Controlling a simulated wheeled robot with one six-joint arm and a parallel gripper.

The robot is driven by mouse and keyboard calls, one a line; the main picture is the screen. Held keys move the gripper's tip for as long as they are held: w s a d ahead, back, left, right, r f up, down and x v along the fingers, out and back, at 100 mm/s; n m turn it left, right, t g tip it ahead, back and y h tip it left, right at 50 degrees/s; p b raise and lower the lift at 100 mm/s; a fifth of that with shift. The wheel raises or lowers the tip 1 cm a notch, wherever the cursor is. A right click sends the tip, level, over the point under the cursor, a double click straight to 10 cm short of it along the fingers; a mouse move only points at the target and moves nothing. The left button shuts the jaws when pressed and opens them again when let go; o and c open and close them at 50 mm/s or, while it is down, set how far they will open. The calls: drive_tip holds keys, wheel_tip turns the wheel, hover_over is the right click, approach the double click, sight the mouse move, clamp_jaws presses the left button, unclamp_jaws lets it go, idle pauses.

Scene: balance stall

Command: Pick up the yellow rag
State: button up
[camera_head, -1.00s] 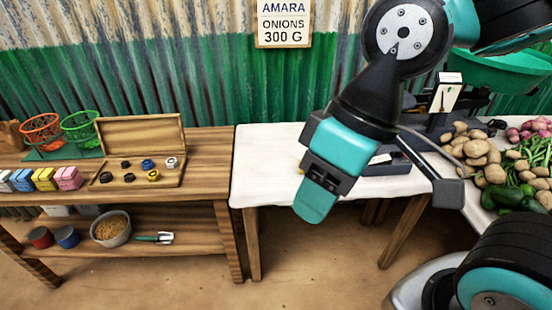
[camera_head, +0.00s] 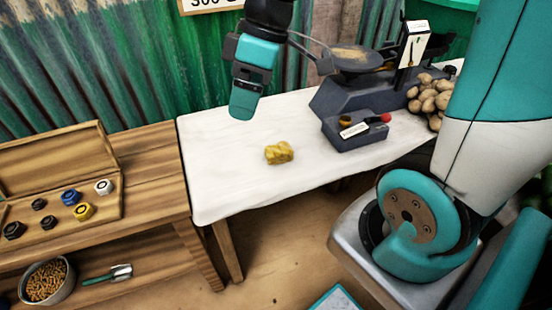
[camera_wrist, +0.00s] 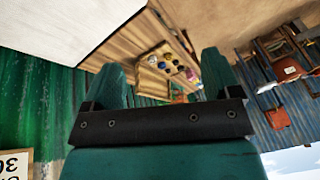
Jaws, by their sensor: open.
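The yellow rag (camera_head: 279,153) lies crumpled on the white-covered table (camera_head: 218,185), left of the scale. My gripper (camera_head: 243,104) is in the air above the back of that table, up and to the left of the rag in the head view. It is open and empty. In the wrist view, its two teal fingers (camera_wrist: 166,90) stand apart with nothing between them. The rag does not show in the wrist view.
A dark balance scale (camera_head: 352,100) with a pan stands right of the rag, with potatoes (camera_head: 430,97) beyond it. A wooden bench (camera_head: 150,190) at left holds an open box of weights (camera_head: 45,231). The white cloth around the rag is clear.

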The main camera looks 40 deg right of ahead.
drive_tip(key=w+d+f+n+b, duration=0.1)
drive_tip(key=w+d+f+b, duration=0.1)
drive_tip(key=w+d+f, duration=0.3)
drive_tip(key=w+d+f+n+b, duration=0.1)
drive_tip(key=d+f, duration=0.2)
drive_tip(key=d, duration=0.4)
drive_tip(key=n+b, duration=0.2)
approach(280, 147)
drive_tip(key=shift+t, duration=0.4)
drive_tip(key=x, duration=0.2)
drive_tip(key=s+b+x, duration=0.1)
drive_tip(key=x, duration=0.2)
drive_tip(key=shift+s+a, duration=0.1)
drive_tip(key=shift+b+x, duration=0.3)
drive_tip(key=shift+x, duration=2.8)
drive_tip(key=shift+c, duration=0.5)
drive_tip(key=c, duration=0.9)
